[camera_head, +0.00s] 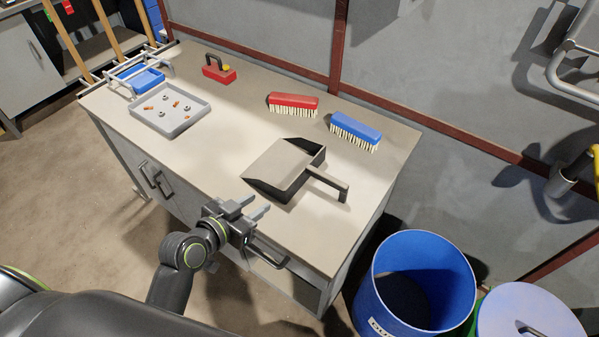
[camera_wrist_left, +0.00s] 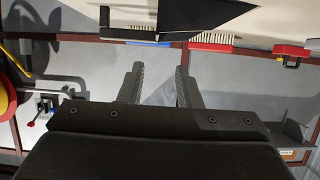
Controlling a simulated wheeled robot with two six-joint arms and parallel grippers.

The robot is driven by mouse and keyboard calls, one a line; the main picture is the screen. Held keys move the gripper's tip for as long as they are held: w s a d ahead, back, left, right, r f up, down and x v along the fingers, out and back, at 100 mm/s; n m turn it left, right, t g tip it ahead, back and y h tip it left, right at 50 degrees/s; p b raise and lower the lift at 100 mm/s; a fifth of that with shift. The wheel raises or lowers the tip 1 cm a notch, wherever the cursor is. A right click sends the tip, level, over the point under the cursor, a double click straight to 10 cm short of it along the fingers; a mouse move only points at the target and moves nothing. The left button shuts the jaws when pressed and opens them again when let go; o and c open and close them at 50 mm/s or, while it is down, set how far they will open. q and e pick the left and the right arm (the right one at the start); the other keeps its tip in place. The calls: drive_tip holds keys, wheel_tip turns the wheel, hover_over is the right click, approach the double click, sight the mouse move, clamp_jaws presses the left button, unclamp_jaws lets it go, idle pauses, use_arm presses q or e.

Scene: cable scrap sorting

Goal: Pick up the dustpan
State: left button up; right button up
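The grey dustpan (camera_head: 279,166) lies on the workbench near its front right part, with its black handle (camera_head: 328,182) pointing to the right. In the left wrist view a dark part of the dustpan (camera_wrist_left: 185,18) shows at the top edge. My left gripper (camera_head: 254,207) is at the bench's front edge, just in front of and to the left of the dustpan, apart from it. Its two fingers (camera_wrist_left: 158,84) are spread with nothing between them. My right gripper is not in view.
A red brush (camera_head: 293,101) and a blue brush (camera_head: 355,128) lie behind the dustpan. A grey tray (camera_head: 187,121) with small pieces, a blue bin (camera_head: 139,77) and a red object (camera_head: 218,73) are at the left. A blue barrel (camera_head: 378,312) stands right of the bench (camera_head: 215,160).

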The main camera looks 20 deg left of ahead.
sight(291, 183)
use_arm(q)
drive_tip(key=p+x, duration=0.2)
drive_tip(key=x, duration=0.9)
drive_tip(key=shift+w+d+f, duration=0.1)
drive_tip(key=shift+w+d, duration=0.05)
drive_tip(key=shift+w, duration=0.2)
drive_tip(key=shift+x, duration=0.75)
drive_tip(key=shift+p+x, duration=0.55)
drive_tip(key=shift+x, duration=1.35)
drive_tip(key=shift+s+d, duration=0.1)
drive_tip(key=shift+d, duration=0.1)
clamp_jaws()
